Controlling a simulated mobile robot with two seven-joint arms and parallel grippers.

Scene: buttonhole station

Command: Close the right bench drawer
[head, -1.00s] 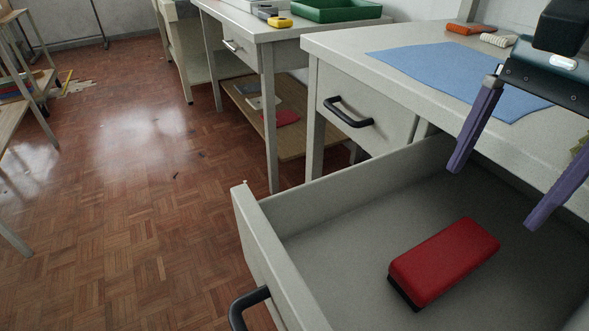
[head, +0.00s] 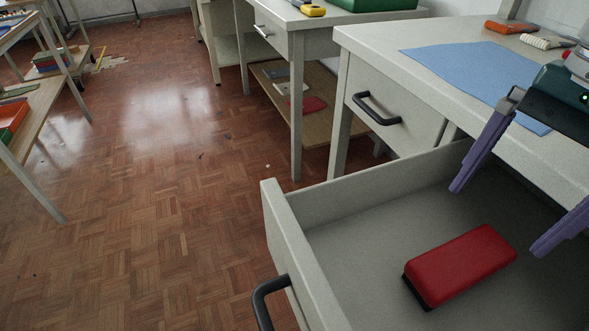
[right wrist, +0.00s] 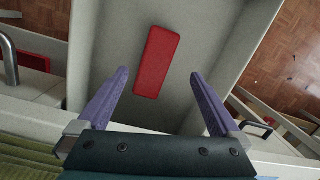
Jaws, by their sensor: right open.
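The right bench drawer (head: 360,205) is pulled well out from the grey bench. Its front panel with a dark bar handle (head: 266,301) faces the floor at lower left. A red block with a dark underside (head: 460,265) lies inside on the drawer bottom; it also shows in the right wrist view (right wrist: 157,62). My right gripper (head: 497,221) is open, its two purple fingers spread and empty. It hangs over the drawer's inner part, pointing down, apart from the handle. In the right wrist view the fingers (right wrist: 160,75) stand either side of the block's near end. My left gripper is not in view.
The bench's other drawer, with a dark handle (head: 376,108), is shut. A blue mat (head: 470,68) lies on the benchtop, with an orange item (head: 505,27) behind it. Another bench stands farther back. The parquet floor (head: 150,210) left of the drawer is clear.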

